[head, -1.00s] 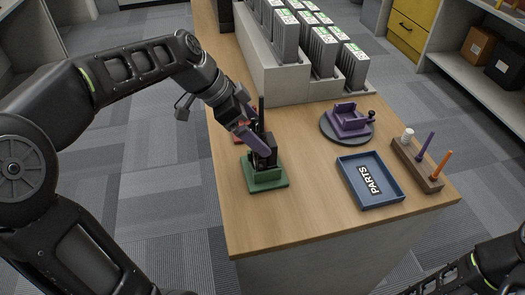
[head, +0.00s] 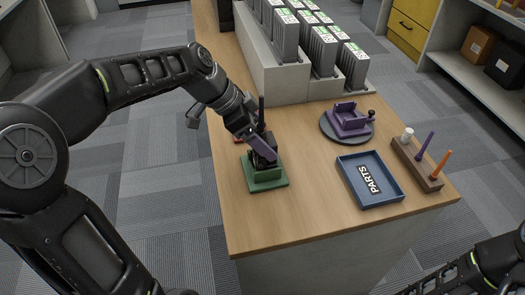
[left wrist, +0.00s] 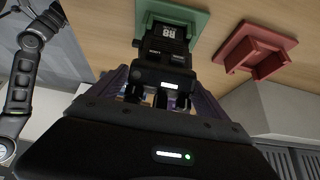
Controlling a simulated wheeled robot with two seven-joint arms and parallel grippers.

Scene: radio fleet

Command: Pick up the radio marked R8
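The radio marked R8 (left wrist: 166,58) is black and stands in a green holder (head: 266,183) on the wooden table. The holder also shows in the left wrist view (left wrist: 198,18). In the head view the radio's antenna (head: 261,108) sticks up, and my gripper hides much of its body. My left gripper (head: 262,146) is at the top of the radio, with its purple fingers on either side. In the left wrist view gaps show between the fingers and the radio, so it looks open. My right gripper is out of view; only part of that arm shows at the lower right.
A red holder (left wrist: 262,50) stands close to the green one. Grey chargers (head: 322,52) line the back. To the right are a purple fixture on a round base (head: 348,121), a blue PARTS tray (head: 371,181) and a peg block (head: 416,168).

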